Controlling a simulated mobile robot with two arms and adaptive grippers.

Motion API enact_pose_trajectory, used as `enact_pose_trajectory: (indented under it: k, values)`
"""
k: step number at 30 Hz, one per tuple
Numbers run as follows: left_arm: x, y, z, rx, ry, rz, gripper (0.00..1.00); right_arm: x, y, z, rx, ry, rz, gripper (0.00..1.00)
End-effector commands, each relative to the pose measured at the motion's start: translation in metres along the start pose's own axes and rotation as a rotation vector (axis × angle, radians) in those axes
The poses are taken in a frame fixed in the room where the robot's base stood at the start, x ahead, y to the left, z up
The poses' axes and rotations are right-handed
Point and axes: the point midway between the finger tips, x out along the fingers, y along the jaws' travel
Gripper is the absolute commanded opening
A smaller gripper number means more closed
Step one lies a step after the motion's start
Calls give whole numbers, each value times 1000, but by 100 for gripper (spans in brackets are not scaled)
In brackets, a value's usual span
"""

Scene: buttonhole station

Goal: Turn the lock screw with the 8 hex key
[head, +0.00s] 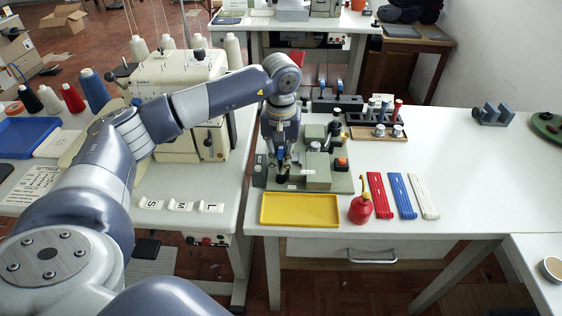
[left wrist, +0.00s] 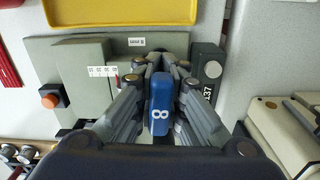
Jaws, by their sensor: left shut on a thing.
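My left gripper (head: 281,168) points down over the left part of the grey-green buttonhole station (head: 340,184). In the left wrist view the gripper (left wrist: 161,80) is shut on the blue handle of the 8 hex key (left wrist: 160,105), with the white 8 facing the camera. The key's tip and the lock screw are hidden behind the gripper and handle, so I cannot tell whether they touch. The station also fills the middle of the left wrist view (left wrist: 60,50), with a white scale (left wrist: 102,71) beside the fingers. My right gripper is not in view.
An orange button (head: 342,162) sits on the station. A yellow tray (head: 300,223) and a red oil can (head: 361,208) stand in front. A dark rack (head: 336,104) with blue-handled keys stands behind. A dark block (left wrist: 207,70) is close to the gripper.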

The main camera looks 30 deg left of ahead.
Motion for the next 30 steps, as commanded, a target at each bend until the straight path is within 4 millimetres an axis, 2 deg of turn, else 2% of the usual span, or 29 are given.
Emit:
enact_pose_trajectory:
  k: [7,8,9,11,23,26,30]
  values:
    - [1,0,0,27,0,0,0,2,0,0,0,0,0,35]
    - [0,0,0,24,-1,-1,14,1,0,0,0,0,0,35]
    - [0,0,0,23,-1,-1,24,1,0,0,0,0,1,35]
    - [0,0,0,22,-1,0,34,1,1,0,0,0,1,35]
    - [-6,0,0,21,1,1,34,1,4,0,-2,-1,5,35]
    - [-19,1,-1,21,3,2,34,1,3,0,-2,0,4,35]
    - [-48,1,-1,22,5,3,34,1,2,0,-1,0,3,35]
